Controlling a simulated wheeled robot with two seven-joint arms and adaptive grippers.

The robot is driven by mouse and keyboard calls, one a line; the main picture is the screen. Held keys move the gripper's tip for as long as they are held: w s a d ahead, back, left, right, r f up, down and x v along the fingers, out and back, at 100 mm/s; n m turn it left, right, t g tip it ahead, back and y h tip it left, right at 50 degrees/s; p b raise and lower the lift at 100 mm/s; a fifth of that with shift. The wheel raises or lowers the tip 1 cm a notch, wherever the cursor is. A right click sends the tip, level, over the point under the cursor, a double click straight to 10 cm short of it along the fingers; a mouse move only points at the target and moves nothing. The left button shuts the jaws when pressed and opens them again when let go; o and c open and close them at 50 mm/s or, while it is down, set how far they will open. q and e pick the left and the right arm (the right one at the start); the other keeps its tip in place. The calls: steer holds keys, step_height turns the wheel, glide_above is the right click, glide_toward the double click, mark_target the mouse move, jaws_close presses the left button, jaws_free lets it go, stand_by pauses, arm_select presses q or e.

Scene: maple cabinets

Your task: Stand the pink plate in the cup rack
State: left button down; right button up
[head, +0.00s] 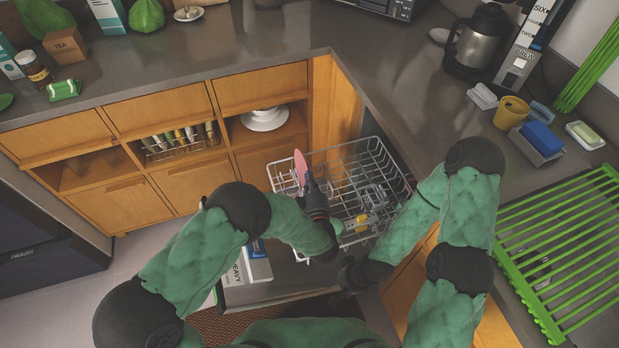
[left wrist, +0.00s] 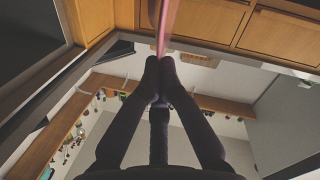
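The pink plate (head: 300,168) is upright, seen nearly edge-on, at the left side of the white wire cup rack (head: 372,155) in the head view. My left gripper (head: 307,184) is shut on the plate's edge. In the left wrist view the plate (left wrist: 165,28) rises from between the closed fingertips (left wrist: 160,72). I cannot tell whether the plate touches the rack. My right gripper (head: 348,276) is low, in front of the rack; its fingers are too dark and small to read. My left forearm hides part of the rack's near left side.
A yellow item (head: 362,221) lies in the rack's near part. The counter (head: 400,75) wraps behind and right of it, with a coffee maker (head: 480,42), a yellow cup (head: 510,112) and a green drying rack (head: 565,255). Wooden cabinets (head: 180,180) stand left.

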arm_select(q)
steer(key=shift+f, duration=0.45)
stand_by(0.3)
steer(key=c, duration=1.4)
jaws_free()
steer(key=shift+o, duration=0.2)
steer(key=shift+f, duration=0.1)
